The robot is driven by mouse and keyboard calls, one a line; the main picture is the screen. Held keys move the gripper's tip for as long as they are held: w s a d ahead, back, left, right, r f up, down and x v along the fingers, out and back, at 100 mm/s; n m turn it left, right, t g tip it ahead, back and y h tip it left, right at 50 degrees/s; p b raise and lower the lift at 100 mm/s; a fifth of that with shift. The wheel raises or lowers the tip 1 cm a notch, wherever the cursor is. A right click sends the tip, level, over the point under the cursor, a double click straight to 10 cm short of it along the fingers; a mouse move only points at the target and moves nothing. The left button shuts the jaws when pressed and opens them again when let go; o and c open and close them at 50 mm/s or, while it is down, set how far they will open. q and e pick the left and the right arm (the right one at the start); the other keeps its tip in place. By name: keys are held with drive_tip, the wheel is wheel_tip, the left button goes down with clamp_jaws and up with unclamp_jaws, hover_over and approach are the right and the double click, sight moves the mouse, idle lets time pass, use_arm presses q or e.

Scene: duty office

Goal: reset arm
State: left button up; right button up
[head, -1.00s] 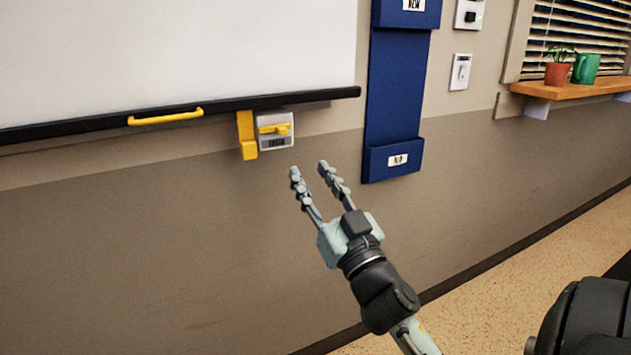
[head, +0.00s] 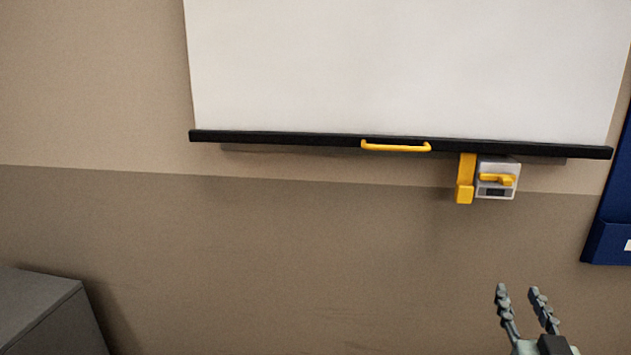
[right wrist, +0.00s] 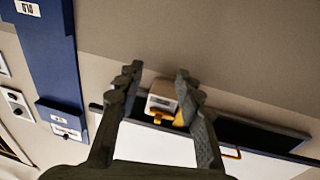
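My right gripper (head: 518,292) is at the bottom right of the head view. Its two fingers are spread apart with nothing between them. In the right wrist view its fingers (right wrist: 157,75) also stand apart, and the grey latch box (right wrist: 163,95) shows beyond them. In the head view that box (head: 497,190), with a yellow lever, sits on the wall under the right part of the whiteboard's black bottom rail (head: 300,138). A yellow bracket (head: 466,178) is just left of the box. The gripper is below the box and apart from it. My left gripper is not in view.
A yellow handle (head: 396,147) is on the rail of the white board (head: 400,60). A blue wall holder (head: 610,215) is at the right edge. A dark grey cabinet (head: 40,305) stands at the lower left. The wall between is bare.

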wheel_tip(320, 180, down, 14)
drive_tip(key=s+a+g, duration=0.1)
drive_tip(key=s+g, duration=0.1)
drive_tip(key=g, duration=0.3)
drive_tip(key=s+a+f+n+g+y, duration=0.1)
drive_tip(key=s+a+f+n+g, duration=0.1)
drive_tip(key=s+f, duration=0.3)
drive_tip(key=s+a+f+n+g+y, duration=0.1)
drive_tip(key=s+a+f+g, duration=0.3)
drive_tip(key=f, duration=0.7)
drive_tip(key=s+a+f+n+g+y, duration=0.2)
drive_tip(key=s+a+f+g+y, duration=0.1)
drive_tip(key=s+f, duration=0.4)
drive_tip(key=shift+a+f+n+g, duration=0.3)
drive_tip(key=shift+a+f, duration=0.5)
